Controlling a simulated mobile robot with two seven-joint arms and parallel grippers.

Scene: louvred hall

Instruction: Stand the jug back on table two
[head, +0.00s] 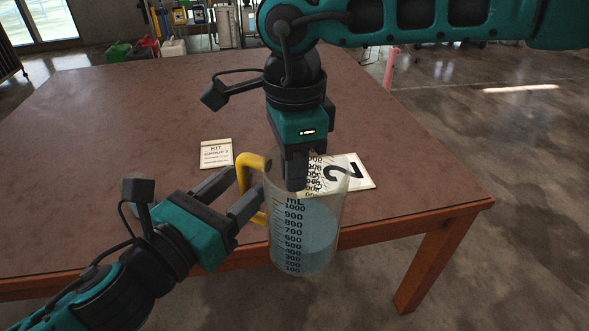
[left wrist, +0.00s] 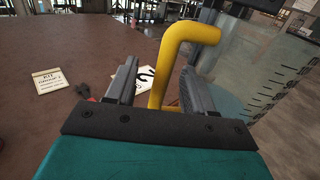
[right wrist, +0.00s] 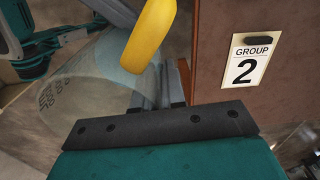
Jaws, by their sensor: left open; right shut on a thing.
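The clear measuring jug (head: 318,250) has black markings, a yellow handle (head: 242,163) and bluish liquid inside. It hangs roughly upright at the near edge of the brown table (head: 120,150); the right wrist view shows it beside that edge. My right gripper (head: 297,185) comes from above and is shut on the jug's wall near the rim. My left gripper (head: 246,181) is open at the handle, which shows between its fingers in the left wrist view (left wrist: 165,75). I cannot tell whether they touch it.
A card reading "Group 2" (right wrist: 250,60) lies on the table; in the head view, it is partly behind the jug. A small kit card (head: 216,154) lies left of it.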

